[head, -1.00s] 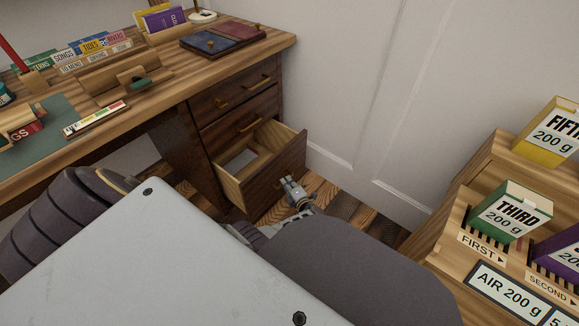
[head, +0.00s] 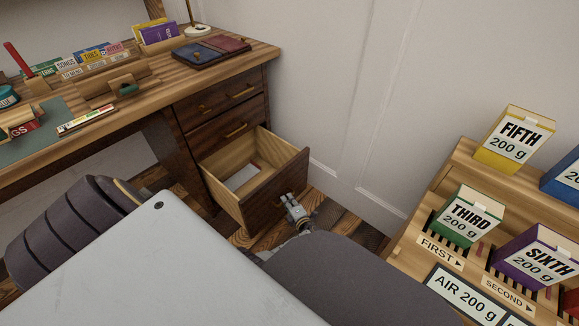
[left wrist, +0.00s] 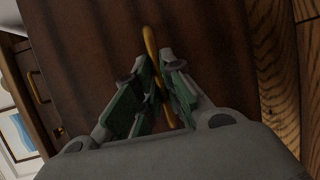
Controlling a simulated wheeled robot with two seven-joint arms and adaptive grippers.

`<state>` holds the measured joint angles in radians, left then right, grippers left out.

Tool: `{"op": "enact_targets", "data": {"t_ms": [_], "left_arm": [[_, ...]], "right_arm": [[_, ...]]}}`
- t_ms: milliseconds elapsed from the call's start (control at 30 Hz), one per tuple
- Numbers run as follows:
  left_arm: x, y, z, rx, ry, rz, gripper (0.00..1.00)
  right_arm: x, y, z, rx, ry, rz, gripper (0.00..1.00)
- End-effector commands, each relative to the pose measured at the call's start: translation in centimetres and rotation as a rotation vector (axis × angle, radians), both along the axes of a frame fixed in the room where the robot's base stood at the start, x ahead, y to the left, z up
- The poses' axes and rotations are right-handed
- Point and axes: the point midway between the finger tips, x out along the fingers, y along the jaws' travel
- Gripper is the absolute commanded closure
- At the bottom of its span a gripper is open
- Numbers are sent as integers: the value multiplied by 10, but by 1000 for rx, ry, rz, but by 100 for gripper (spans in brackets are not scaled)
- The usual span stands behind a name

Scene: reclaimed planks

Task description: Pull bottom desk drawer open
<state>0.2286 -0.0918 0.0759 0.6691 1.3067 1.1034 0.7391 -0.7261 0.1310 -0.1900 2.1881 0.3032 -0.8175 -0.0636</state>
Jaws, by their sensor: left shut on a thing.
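The bottom desk drawer (head: 262,188) is pulled out from the wooden desk (head: 187,120), and its pale inside shows, with a white flat thing lying in it. My left gripper (head: 291,203) is at the drawer's front face. In the left wrist view, my left gripper (left wrist: 155,84) is shut on the brass handle (left wrist: 150,45) of the dark drawer front (left wrist: 95,50). Its fingers are on both sides of the handle. The two drawers above, one with a brass handle (head: 237,130), are shut. My right gripper is not in view.
A wooden shelf unit (head: 405,255) with labelled boxes, such as the green THIRD box (head: 468,215), stands at the right. The white wall (head: 335,90) is behind the drawer. A strip of plank floor (head: 335,218) is free between drawer and shelf.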

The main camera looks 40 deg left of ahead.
Motion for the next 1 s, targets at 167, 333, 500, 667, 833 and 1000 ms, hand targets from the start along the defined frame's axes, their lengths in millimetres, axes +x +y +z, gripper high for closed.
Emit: {"op": "enact_targets", "data": {"t_ms": [167,333,500,667,833,1000], "left_arm": [[0,1,0,0,1,-1,100],[0,1,0,0,1,-1,100],[0,0,0,0,1,-1,87],[0,1,0,0,0,-1,68],[0,1,0,0,0,-1,68],[0,1,0,0,0,-1,68]], "right_arm": [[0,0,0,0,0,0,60],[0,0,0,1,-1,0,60],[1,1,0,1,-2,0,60],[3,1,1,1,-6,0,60],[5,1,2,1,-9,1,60],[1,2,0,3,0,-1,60]]}}
